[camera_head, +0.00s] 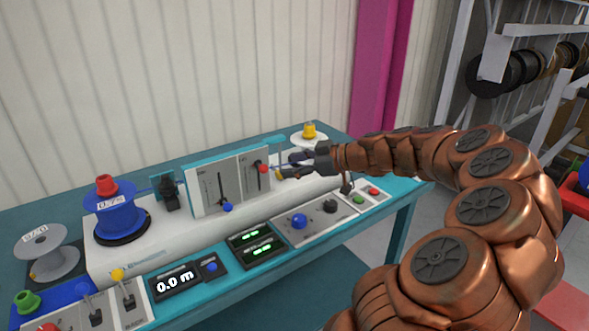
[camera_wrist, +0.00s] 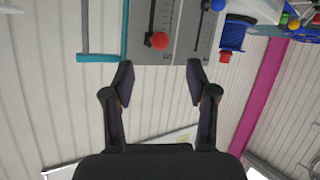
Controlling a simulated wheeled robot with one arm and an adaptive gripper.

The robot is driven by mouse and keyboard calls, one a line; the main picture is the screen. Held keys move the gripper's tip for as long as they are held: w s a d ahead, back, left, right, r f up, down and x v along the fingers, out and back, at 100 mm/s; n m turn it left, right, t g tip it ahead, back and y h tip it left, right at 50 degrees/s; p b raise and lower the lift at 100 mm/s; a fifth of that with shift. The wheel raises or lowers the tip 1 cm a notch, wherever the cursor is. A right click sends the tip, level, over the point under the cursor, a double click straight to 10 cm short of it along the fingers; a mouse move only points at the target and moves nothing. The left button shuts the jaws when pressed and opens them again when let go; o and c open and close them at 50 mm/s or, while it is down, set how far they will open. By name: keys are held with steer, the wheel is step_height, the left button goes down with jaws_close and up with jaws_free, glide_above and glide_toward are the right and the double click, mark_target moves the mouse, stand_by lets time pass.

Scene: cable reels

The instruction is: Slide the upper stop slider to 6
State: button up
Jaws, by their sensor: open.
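The grey slider panel (camera_head: 238,185) stands upright on the white machine, with two slots and scale marks too small to read. A red knob (camera_head: 262,168) sits on the right slot and a blue knob (camera_head: 227,207) low on the left one. I cannot read which is the upper stop. My gripper (camera_head: 283,168) is just right of the red knob. In the wrist view my gripper (camera_wrist: 159,76) is open and empty, its fingers spread to either side of the red knob (camera_wrist: 160,40), which lies beyond the tips. The blue knob (camera_wrist: 217,4) is at the top edge.
A blue reel (camera_head: 112,210) with a red cap stands left of the panel, and a yellow-capped spool (camera_head: 309,137) behind my gripper. A control console (camera_head: 300,222) with displays, knobs and buttons lies in front. The pale wall (camera_head: 180,80) is behind.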

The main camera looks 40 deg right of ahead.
mark_target(262, 167)
steer(key=p+x, duration=0.2)
steer(key=x, duration=0.5)
steer(key=shift+w+a+f, duration=0.15)
steer(key=shift+w, duration=0.1)
jaws_close()
steer(key=c, duration=0.6)
jaws_free()
steer(key=shift+c, duration=0.2)
jaws_close()
